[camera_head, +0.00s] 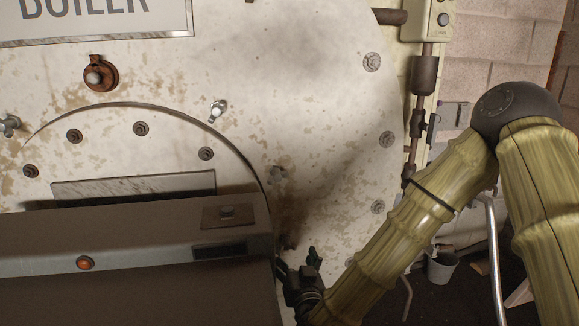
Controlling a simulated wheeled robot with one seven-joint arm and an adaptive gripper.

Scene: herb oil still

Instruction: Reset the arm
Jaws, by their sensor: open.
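My arm comes in from the right edge, with a dark round elbow joint and bamboo-like yellow-green links. It bends at the elbow and slopes down to the left. My gripper (298,266) is dark and sits near the bottom centre, low in front of the boiler (310,100). Its jaws are open, and I see nothing between them.
A grey-brown housing (120,262) with an orange button fills the lower left, close beside my gripper. The pale, stained boiler face has bolts and a sign (95,20). A pipe (424,75) runs down its right side. A bucket (441,266) stands on the floor behind my arm.

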